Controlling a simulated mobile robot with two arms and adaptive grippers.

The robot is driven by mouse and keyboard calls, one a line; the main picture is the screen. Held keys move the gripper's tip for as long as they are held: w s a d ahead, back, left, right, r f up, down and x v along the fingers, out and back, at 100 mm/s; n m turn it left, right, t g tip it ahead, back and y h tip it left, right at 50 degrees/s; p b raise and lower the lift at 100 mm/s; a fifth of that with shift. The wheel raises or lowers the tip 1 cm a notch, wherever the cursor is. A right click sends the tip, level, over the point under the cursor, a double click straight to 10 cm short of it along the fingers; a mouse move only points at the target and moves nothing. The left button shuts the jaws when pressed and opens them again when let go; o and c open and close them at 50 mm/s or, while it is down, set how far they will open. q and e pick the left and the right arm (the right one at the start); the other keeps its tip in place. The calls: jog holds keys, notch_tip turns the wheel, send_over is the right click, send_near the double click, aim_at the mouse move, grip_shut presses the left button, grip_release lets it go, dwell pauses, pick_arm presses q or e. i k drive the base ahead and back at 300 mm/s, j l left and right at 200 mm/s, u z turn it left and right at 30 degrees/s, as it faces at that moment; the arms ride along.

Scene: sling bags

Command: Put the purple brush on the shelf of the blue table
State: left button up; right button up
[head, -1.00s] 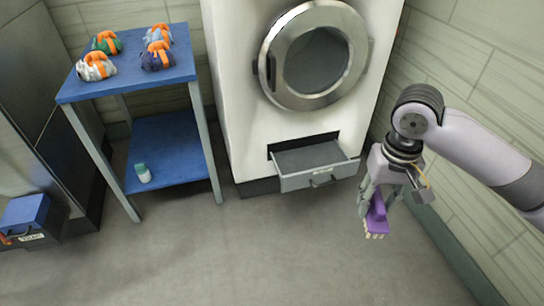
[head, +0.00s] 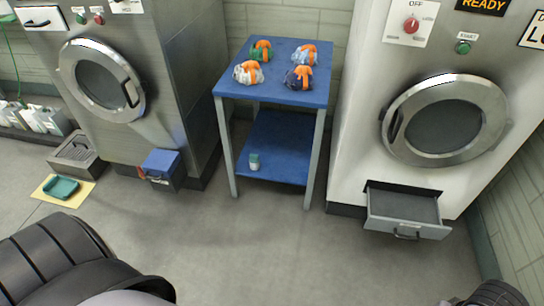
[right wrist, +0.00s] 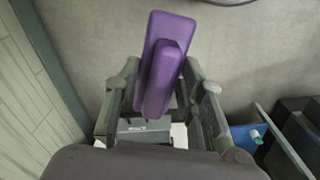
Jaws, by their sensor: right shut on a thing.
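The purple brush (right wrist: 166,62) is between the fingers of my right gripper (right wrist: 160,84), which is shut on it. In the right wrist view the brush hangs over grey floor. The blue table (head: 252,89) stands between two machines in the head view, with several sling bags on its top. Its lower blue shelf (head: 283,150) holds one small white bottle with a green cap (head: 254,161) near the front left; the rest of the visible shelf is bare. Part of the shelf shows at the right of the right wrist view (right wrist: 239,132). My left gripper is out of view.
A white machine (head: 360,110) with an open drawer (head: 405,222) stands right of the table. A grey machine (head: 175,60) stands left, with a blue-lidded box (head: 162,163) before it. The floor before the table is clear.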

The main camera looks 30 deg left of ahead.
aim_at(289, 169)
jog(key=i+j+u, duration=0.75)
jog(key=i+j, duration=0.2)
jog(key=i+j+u, duration=0.35)
jog(key=i, duration=0.2)
